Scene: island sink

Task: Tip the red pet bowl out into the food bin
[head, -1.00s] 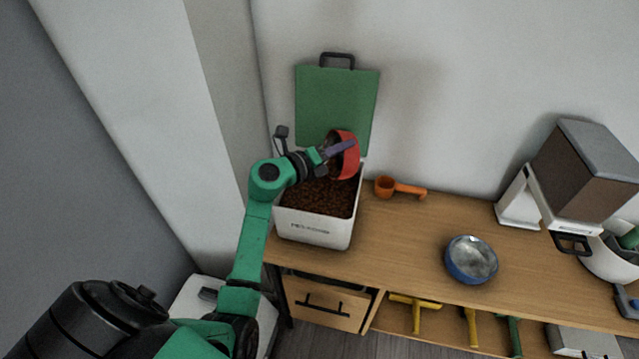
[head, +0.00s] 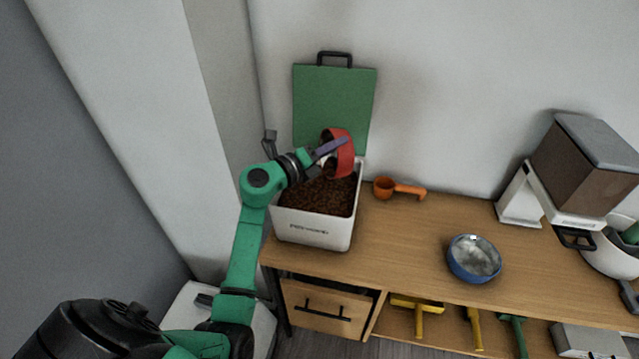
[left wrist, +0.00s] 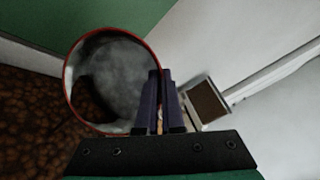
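The red pet bowl (head: 344,158) is tilted steeply on its side above the food bin (head: 312,230), near its back right. My left gripper (head: 332,147) is shut on the bowl's rim. In the left wrist view the bowl (left wrist: 122,72) shows its grey inside, with a dark brown patch at its lower left; I cannot tell whether that is kibble in the bowl or shadow. The left gripper (left wrist: 160,100) has its fingers close together at the rim. The white bin is open and holds brown kibble (head: 318,196). My right gripper is not in view.
The bin's green lid (head: 335,105) stands upright behind it, close to the bowl. An orange scoop (head: 398,188) lies right of the bin. A blue bowl (head: 474,258) and a feeder (head: 585,170) stand farther right. The counter (head: 410,235) between is clear.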

